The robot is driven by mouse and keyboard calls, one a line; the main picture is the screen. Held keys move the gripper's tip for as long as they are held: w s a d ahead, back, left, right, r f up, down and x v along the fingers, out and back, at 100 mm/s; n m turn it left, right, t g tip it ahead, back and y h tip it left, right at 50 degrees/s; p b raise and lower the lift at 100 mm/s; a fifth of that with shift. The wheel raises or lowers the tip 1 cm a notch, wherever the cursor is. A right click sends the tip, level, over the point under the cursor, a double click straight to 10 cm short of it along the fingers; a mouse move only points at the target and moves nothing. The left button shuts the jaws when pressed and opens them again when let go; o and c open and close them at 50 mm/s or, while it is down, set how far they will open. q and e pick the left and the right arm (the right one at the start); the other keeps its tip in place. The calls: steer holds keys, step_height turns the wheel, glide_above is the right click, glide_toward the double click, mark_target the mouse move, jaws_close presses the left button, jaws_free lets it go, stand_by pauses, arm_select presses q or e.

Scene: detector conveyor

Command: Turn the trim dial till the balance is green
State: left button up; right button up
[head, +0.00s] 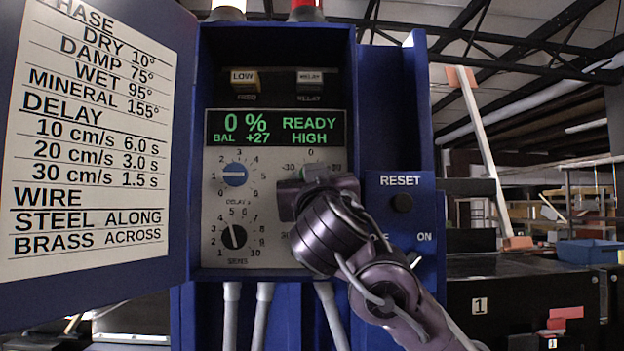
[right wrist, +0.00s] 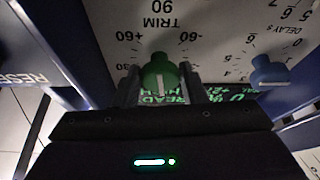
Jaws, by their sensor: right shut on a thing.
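The green trim dial (right wrist: 159,72) shows in the right wrist view, with the word TRIM and scale numbers around it, upside down there. My right gripper (right wrist: 159,84) is shut on it, one finger at each side. In the head view the gripper (head: 315,184) covers most of the dial and its scale; only a bit of green shows above it. The display (head: 275,128) reads 0 %, BAL +27 and READY HIGH, all in green letters. My left gripper is not in view.
Left of my gripper are the blue delay dial (head: 235,174) and the black sens dial (head: 234,237). The open door (head: 90,150) with a printed chart stands at the left. LOW and RELAY buttons sit above the display.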

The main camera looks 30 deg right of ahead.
steer(key=shift+s+d+r+n+y+p, duration=0.1)
steer(key=shift+n+y+p, duration=1.15)
steer(key=shift+n+p, duration=1.4)
steer(key=shift+s+d+r+n+y+p, duration=0.1)
steer(key=shift+n+y+p, duration=1.1)
steer(key=shift+n+p, duration=1.45)
steer(key=shift+d+r+n+y+p, duration=0.1)
steer(key=shift+n+y+p, duration=1.15)
steer(key=shift+n+p, duration=1.4)
steer(key=shift+f, duration=0.1)
steer(key=o, duration=1)
steer(key=shift+a, duration=0.15)
